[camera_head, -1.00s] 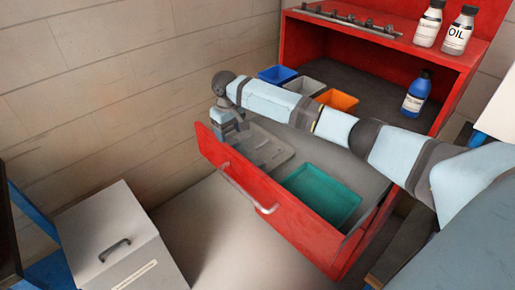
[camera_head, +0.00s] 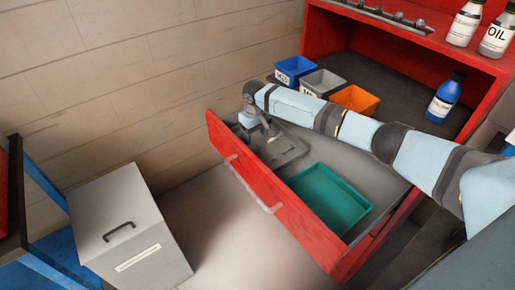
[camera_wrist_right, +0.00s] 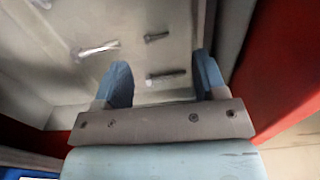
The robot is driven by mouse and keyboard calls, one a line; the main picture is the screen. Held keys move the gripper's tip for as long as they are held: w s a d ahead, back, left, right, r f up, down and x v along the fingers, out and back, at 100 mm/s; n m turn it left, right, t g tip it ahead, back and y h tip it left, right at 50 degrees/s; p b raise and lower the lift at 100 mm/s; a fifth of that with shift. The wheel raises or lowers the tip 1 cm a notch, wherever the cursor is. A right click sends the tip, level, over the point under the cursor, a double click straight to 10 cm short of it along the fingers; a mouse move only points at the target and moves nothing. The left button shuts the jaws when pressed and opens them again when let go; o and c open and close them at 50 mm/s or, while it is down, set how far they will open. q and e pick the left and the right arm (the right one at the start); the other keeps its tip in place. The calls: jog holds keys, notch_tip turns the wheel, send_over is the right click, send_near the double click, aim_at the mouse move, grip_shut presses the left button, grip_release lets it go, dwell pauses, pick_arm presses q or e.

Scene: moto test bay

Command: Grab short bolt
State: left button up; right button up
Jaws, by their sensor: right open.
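My right gripper (camera_head: 262,130) is open over the left end of the open drawer, above a grey tray (camera_head: 292,152). In the right wrist view the gripper (camera_wrist_right: 163,75) has its two blue fingers spread and points down at the tray (camera_wrist_right: 75,20). A bolt (camera_wrist_right: 165,76) shows between the fingertips; the height gap is unclear. A shorter-looking bolt (camera_wrist_right: 157,37) lies just beyond it. A longer bolt (camera_wrist_right: 98,50) lies to the left. Part of another item (camera_wrist_right: 40,3) is cut off at the top edge. My left gripper is not in view.
The red drawer front (camera_head: 270,195) stands close to the gripper. A teal bin (camera_head: 325,200) sits in the drawer. Blue (camera_head: 295,68), grey (camera_head: 322,82) and orange bins (camera_head: 354,99) and a blue bottle (camera_head: 446,97) stand on the bench behind my arm.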

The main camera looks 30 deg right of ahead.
aim_at(256, 148)
jog(key=f, duration=0.6)
jog(key=shift+w+d, duration=0.25)
jog(key=shift+r, duration=0.1)
jog(key=c, duration=1)
